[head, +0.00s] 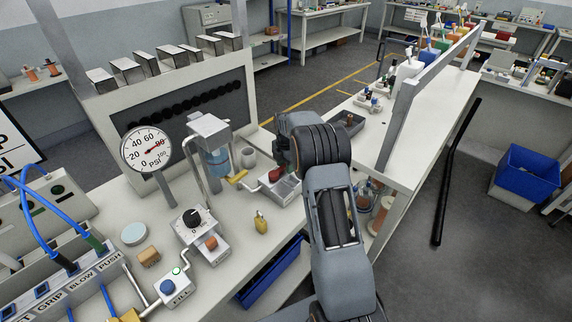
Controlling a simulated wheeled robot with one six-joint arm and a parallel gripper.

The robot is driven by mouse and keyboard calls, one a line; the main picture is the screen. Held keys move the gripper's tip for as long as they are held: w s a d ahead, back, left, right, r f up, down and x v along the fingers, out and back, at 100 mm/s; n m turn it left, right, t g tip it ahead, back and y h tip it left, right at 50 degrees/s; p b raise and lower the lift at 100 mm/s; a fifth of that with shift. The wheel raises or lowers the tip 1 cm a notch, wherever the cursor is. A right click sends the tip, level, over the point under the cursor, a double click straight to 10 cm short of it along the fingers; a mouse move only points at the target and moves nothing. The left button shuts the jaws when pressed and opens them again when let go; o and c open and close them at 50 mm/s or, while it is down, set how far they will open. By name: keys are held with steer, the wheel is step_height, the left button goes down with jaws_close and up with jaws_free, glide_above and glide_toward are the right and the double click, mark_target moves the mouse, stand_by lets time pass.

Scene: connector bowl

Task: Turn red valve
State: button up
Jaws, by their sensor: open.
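A red knob (275,174), which looks like the red valve, sits on a small light metal block (284,188) on the bench. A short pipe comes out of the block's left side. My arm's thick dark joint stands just behind and to the right of the knob in the picture. My gripper cannot be made out; my own arm seems to hide it. I see nothing touching the knob from this side.
A pressure gauge (146,149), a clear vessel on a metal stand (213,158) and a black dial box (194,220) stand left of the valve. A small yellow object (260,222) lies in front. A shelf frame (398,125) rises right of my arm.

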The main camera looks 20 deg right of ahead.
steer(key=shift+c, duration=0.4)
jaws_close()
